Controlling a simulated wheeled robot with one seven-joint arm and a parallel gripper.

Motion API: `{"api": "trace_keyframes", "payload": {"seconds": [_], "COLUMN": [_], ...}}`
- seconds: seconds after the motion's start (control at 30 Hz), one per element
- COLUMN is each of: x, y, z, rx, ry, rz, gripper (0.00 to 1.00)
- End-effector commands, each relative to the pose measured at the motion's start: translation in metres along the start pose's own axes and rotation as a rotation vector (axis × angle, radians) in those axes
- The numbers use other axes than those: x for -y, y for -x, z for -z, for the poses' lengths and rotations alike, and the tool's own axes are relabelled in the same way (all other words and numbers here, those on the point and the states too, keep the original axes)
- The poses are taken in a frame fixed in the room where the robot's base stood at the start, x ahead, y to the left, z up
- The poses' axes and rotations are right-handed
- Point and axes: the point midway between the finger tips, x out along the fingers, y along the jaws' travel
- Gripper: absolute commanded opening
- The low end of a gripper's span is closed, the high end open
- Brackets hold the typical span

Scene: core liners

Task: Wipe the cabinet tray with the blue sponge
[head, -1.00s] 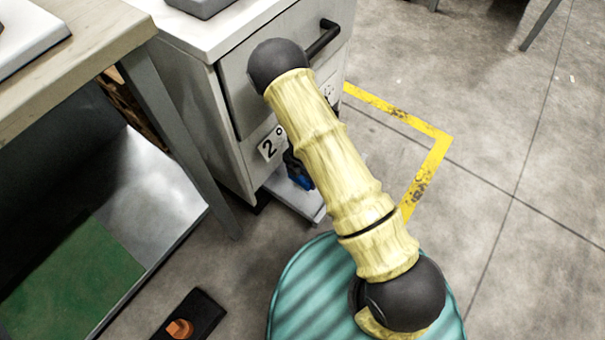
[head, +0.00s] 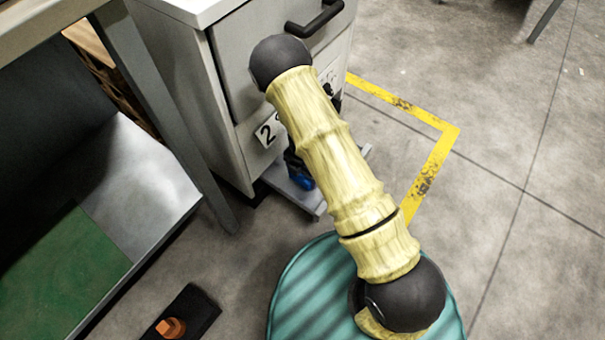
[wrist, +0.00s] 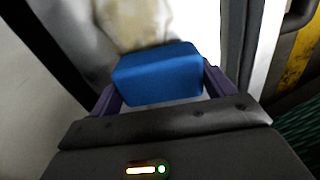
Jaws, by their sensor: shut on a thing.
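The blue sponge (wrist: 157,74) is held between the purple fingers of my gripper (wrist: 160,86) in the wrist view. In the head view a small blue part of the sponge (head: 304,182) shows beside my arm, low at the cabinet's foot. The cabinet tray (head: 288,193) is a light grey plate that sticks out at the bottom of the grey cabinet (head: 232,140). My arm hides part of the tray and most of the gripper there. Beyond the sponge, the wrist view shows a beige patch (wrist: 138,22) on a pale surface. I cannot tell whether the sponge touches the tray.
The cabinet has a black handle (head: 316,20) and a "2" label (head: 267,131). A workbench leg (head: 165,100) stands at its left. A black item with an orange part (head: 172,327) lies at bottom left. Yellow tape (head: 432,170) marks open floor at right.

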Motion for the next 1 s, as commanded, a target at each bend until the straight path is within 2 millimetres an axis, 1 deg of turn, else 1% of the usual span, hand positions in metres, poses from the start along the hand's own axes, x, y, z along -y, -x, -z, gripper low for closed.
{"api": "trace_keyframes", "payload": {"seconds": [0.43, 1.0], "x": [0.0, -0.001], "y": [0.0, -0.009], "z": [0.0, 0.0], "rx": [0.0, 0.0], "ry": [0.0, 0.001], "rz": [0.0, -0.001], "gripper": [0.63, 0.63]}}
